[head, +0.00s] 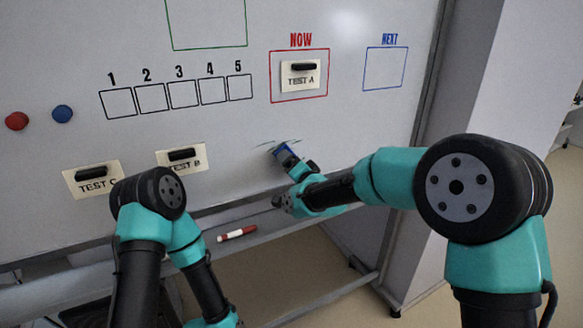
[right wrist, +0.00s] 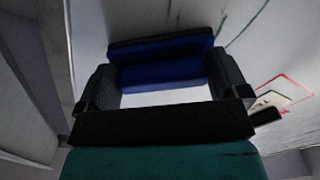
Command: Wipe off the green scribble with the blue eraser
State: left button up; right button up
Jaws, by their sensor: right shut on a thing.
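The blue eraser (head: 284,151) is held in my right gripper (head: 293,164) against or very close to the whiteboard (head: 225,150); I cannot tell whether it touches. In the right wrist view the eraser (right wrist: 165,72) sits between the two fingers of my right gripper (right wrist: 165,80), blue with a dark edge toward the board.
Cards TEST C (head: 93,181) and TEST B (head: 182,160) are on the board's lower left; TEST A (head: 301,76) is in the red NOW box. A red magnet (head: 16,121) and blue magnet (head: 62,114) are far left. A red marker (head: 237,233) lies on the ledge below.

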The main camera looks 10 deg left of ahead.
jog(key=shift+w+d, duration=0.1)
jog(key=shift+w+d, duration=1.1)
jog(key=shift+d, duration=0.2)
jog(key=shift+w+d, duration=0.5)
jog(key=shift+d, duration=0.25)
jog(key=shift+w+d, duration=0.5)
jog(key=shift+d, duration=0.2)
jog(key=shift+w+r, duration=0.1)
jog(key=shift+r, duration=0.9)
jog(key=shift+a+r, duration=0.1)
jog(key=shift+a, duration=0.05)
jog(key=shift+s+a, duration=1.15)
jog(key=shift+a, duration=0.25)
